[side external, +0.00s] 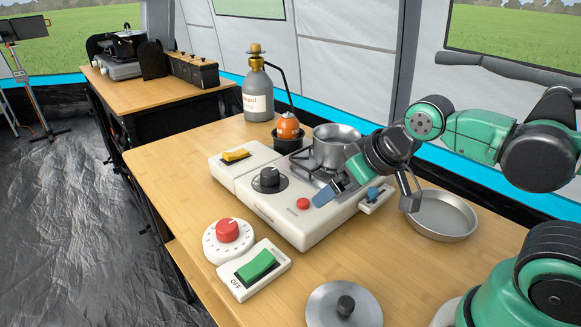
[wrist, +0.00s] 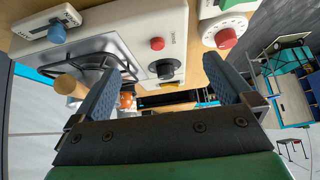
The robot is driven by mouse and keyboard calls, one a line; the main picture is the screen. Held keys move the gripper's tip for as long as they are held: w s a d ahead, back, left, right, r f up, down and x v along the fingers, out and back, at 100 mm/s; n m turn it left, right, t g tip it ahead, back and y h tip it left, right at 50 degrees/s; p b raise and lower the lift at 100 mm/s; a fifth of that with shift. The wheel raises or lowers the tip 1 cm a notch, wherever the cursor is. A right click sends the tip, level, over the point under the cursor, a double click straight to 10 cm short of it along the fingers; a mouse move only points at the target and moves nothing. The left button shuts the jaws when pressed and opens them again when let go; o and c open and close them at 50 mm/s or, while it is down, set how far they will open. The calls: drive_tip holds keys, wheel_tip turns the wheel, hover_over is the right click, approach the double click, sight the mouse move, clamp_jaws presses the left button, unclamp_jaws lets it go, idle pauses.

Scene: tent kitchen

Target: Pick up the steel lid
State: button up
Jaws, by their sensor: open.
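The steel lid (side external: 345,305) is a round, shiny disc with a black knob on top. It lies on the wooden table at the front edge of the side view, partly cut off by the frame's bottom. My gripper (side external: 367,200) is open and empty above the front right of the white stove, well behind the lid and apart from it. In the wrist view my two blue-padded fingers (wrist: 163,66) stand wide apart with nothing held between them. The lid does not show in the wrist view.
The white stove (side external: 300,235) carries a steel pot (side external: 335,145). A steel pan (side external: 443,215) lies right of my gripper. A red-knobbed timer (side external: 228,232) and a green switch box (side external: 255,268) stand left of the lid. Bare table lies between stove and lid.

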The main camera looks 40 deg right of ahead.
drive_tip(key=s+a+f+m+g, duration=0.1)
drive_tip(key=s+a+f+g, duration=0.15)
drive_tip(key=a, duration=0.25)
drive_tip(key=m+g, duration=0.3)
drive_tip(key=g, duration=0.1)
hover_over(347, 302)
drive_tip(key=shift+w+d+f, duration=0.1)
drive_tip(key=shift+w+f, duration=0.1)
drive_tip(key=shift+f, duration=0.4)
drive_tip(key=shift+w+f, duration=0.2)
drive_tip(key=shift+f, duration=0.35)
drive_tip(key=shift+s+f, duration=0.1)
drive_tip(key=shift+s, duration=0.25)
drive_tip(key=shift+f, duration=2.75)
drive_tip(key=c, duration=1.3)
drive_tip(key=shift+s, duration=0.1)
